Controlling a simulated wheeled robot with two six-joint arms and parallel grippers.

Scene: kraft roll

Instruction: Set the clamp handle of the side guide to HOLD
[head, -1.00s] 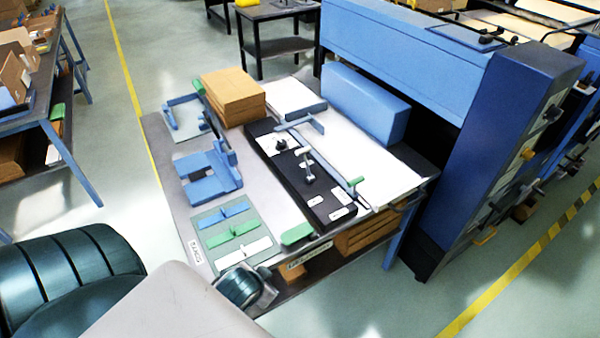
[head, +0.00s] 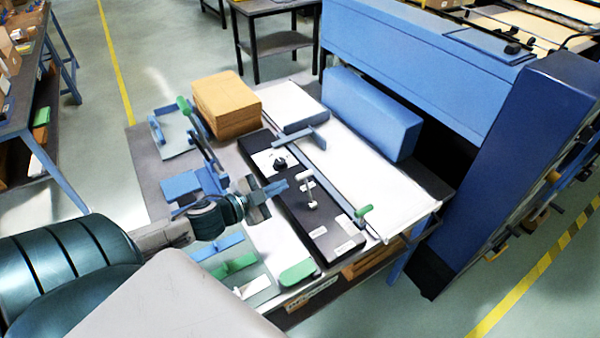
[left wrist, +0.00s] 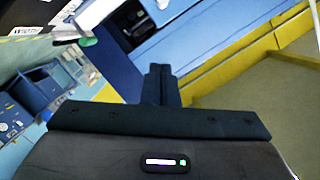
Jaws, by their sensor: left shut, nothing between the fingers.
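A black panel (head: 325,235) runs along the table, with white labels too small to read. On it are a black knob (head: 280,163) and a lever with a pale grip (head: 304,176). A green-tipped handle (head: 364,210) stands at the near end of the rail beside the panel. I cannot tell for sure which of these is the clamp handle, or its setting. My left gripper (head: 281,187) is shut and empty, above the panel's left edge, left of the lever and apart from it as far as I see. Its fingers (left wrist: 160,84) also show in the left wrist view. My right gripper is out of view.
A cardboard stack (head: 226,104) stands at the table's back left. Blue fixtures (head: 181,186) and a mat with blue and green pieces (head: 265,284) lie to the left. A long blue block (head: 371,112) and a blue machine (head: 425,50) stand behind. A white sheet (head: 360,172) covers the right side.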

